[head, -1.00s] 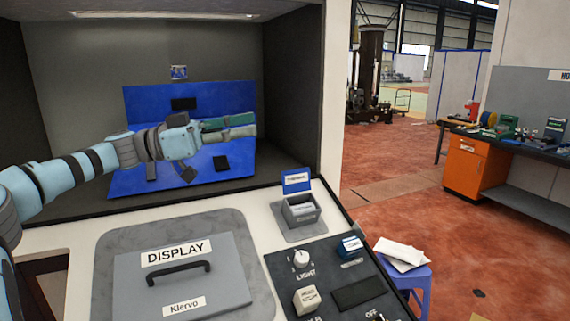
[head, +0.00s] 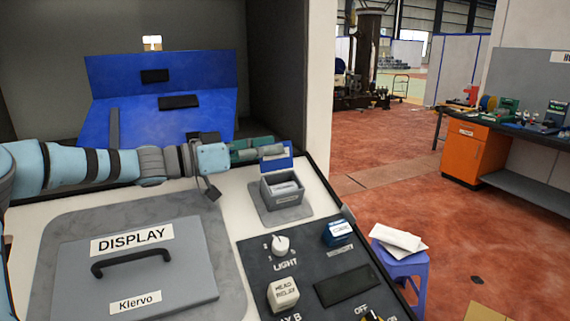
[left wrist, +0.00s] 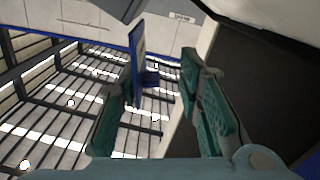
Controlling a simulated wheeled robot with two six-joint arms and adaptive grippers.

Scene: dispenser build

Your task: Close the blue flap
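The small blue flap (head: 296,158) stands raised at the back edge of a small grey box (head: 283,190), so the box is open and pale contents show inside. My left gripper (head: 272,147) has its green and grey fingers at the flap's upper left and partly hides it in the head view. In the left wrist view the fingers (left wrist: 160,110) are spread apart. The blue-edged flap (left wrist: 138,65) shows there edge-on, beyond the fingertips and between them. Whether a finger touches the flap cannot be told. My right gripper is not in view.
A grey DISPLAY lid (head: 135,275) with a black handle lies left of the box. A dark control panel (head: 310,262) with a knob and buttons lies in front. A large blue folded panel (head: 190,75) stands in the recess behind. A stool (head: 402,268) is at right.

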